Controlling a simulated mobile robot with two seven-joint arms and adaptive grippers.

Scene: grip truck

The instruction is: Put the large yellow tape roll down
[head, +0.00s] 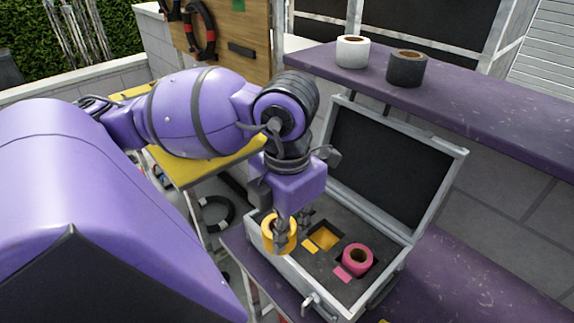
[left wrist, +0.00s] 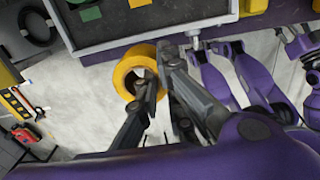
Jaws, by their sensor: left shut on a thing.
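The large yellow tape roll (head: 268,238) is at the left edge of the open grey case (head: 283,277) in the head view. My left gripper (head: 281,240) is shut on its ring wall, pointing down. In the left wrist view the roll (left wrist: 122,72) hangs beside the case rim (left wrist: 150,37), with floor behind it; the fingers (left wrist: 152,88) pinch its wall. The case's foam has an empty yellow-lined pocket (head: 325,237) with a yellow label (head: 309,246), right of the roll. My right gripper is not in view.
A pink roll (head: 347,254) sits in a pocket nearer the case's right side. The raised lid (head: 390,155) stands behind the foam. A white roll (head: 352,55) and a black roll (head: 407,72) rest on the purple shelf (head: 480,110). A yellow table (head: 190,172) is left.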

